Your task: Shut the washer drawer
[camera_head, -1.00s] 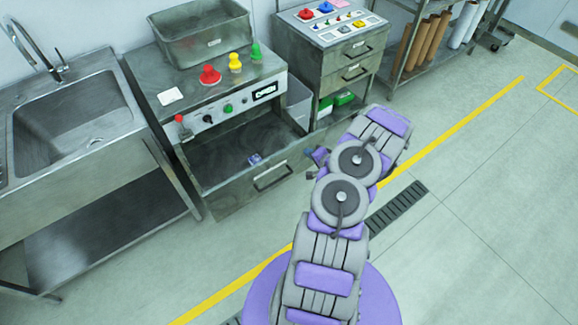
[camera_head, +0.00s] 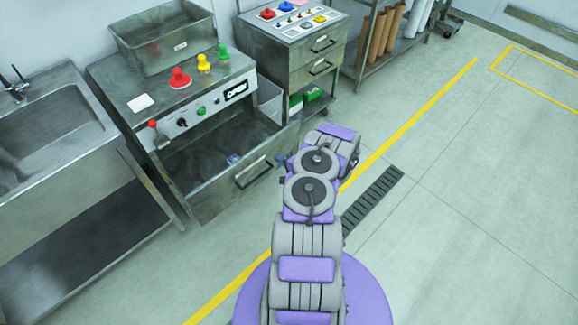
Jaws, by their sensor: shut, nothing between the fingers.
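The washer drawer (camera_head: 214,197) is pulled out of the grey metal washer unit (camera_head: 152,118). Its front panel carries a bar handle (camera_head: 253,173), and a small blue and white item (camera_head: 233,159) lies inside on its floor. The unit's small display (camera_head: 237,90) seems to read OPEN. My gripper (camera_head: 281,160) is small in view and partly hidden by my arm. It is shut and empty, by the right end of the drawer front, right of the handle. I cannot tell whether it touches the drawer.
Red (camera_head: 179,78), yellow (camera_head: 204,63) and green (camera_head: 224,53) knobbed pieces and a metal bin (camera_head: 165,38) stand on the unit. A sink (camera_head: 45,130) is at left, a drawer cabinet (camera_head: 290,60) at right. The floor (camera_head: 460,220) at right is clear.

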